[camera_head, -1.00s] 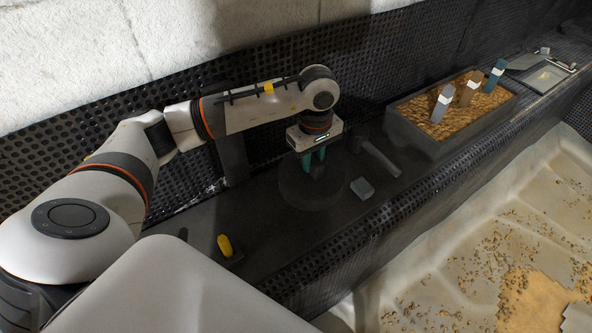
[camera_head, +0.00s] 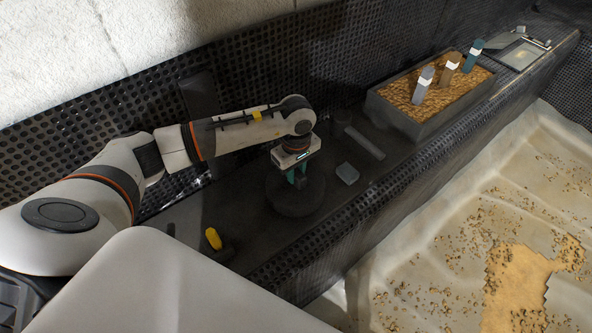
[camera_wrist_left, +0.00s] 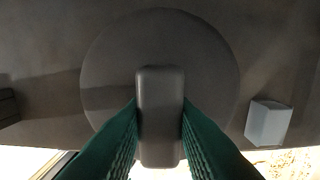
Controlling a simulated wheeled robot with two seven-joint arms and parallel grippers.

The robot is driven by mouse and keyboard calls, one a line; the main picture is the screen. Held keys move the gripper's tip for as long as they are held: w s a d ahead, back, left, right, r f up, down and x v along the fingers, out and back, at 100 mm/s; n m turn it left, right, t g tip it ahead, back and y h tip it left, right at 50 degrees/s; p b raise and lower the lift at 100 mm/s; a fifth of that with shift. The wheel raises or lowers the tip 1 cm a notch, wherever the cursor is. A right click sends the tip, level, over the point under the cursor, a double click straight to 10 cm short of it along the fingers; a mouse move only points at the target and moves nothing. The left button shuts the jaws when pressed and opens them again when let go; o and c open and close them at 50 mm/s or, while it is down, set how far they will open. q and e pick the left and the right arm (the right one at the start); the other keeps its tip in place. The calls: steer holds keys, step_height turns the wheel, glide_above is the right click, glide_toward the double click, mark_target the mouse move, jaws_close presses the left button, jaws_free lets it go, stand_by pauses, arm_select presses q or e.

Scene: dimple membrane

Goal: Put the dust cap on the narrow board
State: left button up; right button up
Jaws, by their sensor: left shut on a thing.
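The dust cap appears to be a dark round disc (camera_head: 290,207) with a block-shaped handle; it also shows in the left wrist view (camera_wrist_left: 108,70). My left gripper (camera_head: 297,180) points down, its green fingers shut on the handle (camera_wrist_left: 160,95). The disc is over the long dark ledge (camera_head: 242,228) in front of the perforated wall, which seems to be the narrow board. I cannot tell whether the disc touches the ledge. My right gripper is not in view.
A small grey block (camera_head: 347,173) lies right of the disc. A dark bar (camera_head: 364,142) lies behind it. A trough (camera_head: 425,128) with brown filling and several upright sticks stands farther right. A yellow object (camera_head: 213,238) sits at the ledge's near end. Pale sheeting (camera_head: 450,235) lies below the front edge.

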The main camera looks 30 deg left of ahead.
arm_select(q)
steer(key=o, duration=0.9)
steer(key=shift+f, duration=0.1)
step_height(320, 180, up, 12)
steer(key=shift+r, duration=0.15)
